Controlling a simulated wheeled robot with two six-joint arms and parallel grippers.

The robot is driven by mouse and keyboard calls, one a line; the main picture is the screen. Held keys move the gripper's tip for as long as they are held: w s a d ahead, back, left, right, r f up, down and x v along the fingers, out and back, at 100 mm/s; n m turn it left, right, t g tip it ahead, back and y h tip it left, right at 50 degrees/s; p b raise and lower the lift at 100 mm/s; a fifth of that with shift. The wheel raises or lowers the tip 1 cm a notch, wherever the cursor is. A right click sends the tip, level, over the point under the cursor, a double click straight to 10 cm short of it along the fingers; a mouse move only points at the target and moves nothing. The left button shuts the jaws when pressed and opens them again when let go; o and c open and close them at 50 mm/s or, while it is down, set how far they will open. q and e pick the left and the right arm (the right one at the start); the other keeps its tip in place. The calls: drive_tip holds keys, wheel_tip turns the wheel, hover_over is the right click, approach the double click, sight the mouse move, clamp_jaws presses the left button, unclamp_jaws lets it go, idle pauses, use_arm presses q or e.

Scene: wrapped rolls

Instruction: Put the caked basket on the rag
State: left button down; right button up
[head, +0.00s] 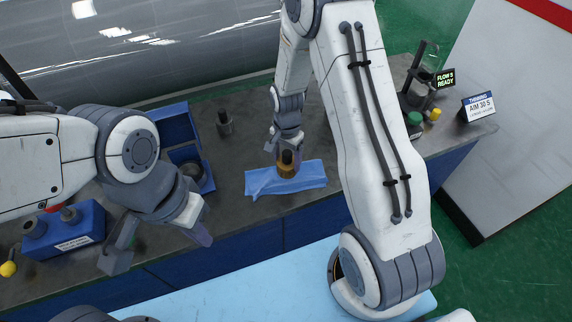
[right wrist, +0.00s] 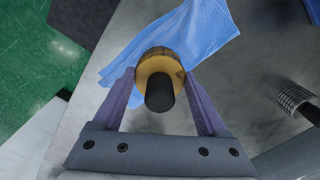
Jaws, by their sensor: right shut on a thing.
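The caked basket (head: 287,168) is a small round yellow-brown piece with a dark handle. My right gripper (head: 289,158) is shut on it, and it is at the blue rag (head: 312,178). In the right wrist view the basket (right wrist: 156,68) sits between the two purple fingers (right wrist: 158,88), with the rag (right wrist: 205,35) behind it. I cannot tell whether the basket touches the rag. My left gripper (head: 160,245) is open and empty, in front of the bench at the left.
A dark cylinder (head: 224,123) stands on the grey bench left of the rag. Blue boxes (head: 176,126) are further left. Jars and signs (head: 445,78) stand at the right end. Bare bench lies between the cylinder and the rag.

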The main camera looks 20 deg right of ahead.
sight(286, 170)
wheel_tip(286, 170, down, 4)
drive_tip(key=shift+w+a+f+p, duration=0.1)
drive_tip(key=shift+p, duration=0.6)
drive_tip(key=shift+f+b, duration=0.3)
drive_tip(key=shift+f, duration=0.15)
clamp_jaws()
drive_tip(key=shift+f, duration=0.2)
drive_tip(key=o, duration=1.4)
unclamp_jaws()
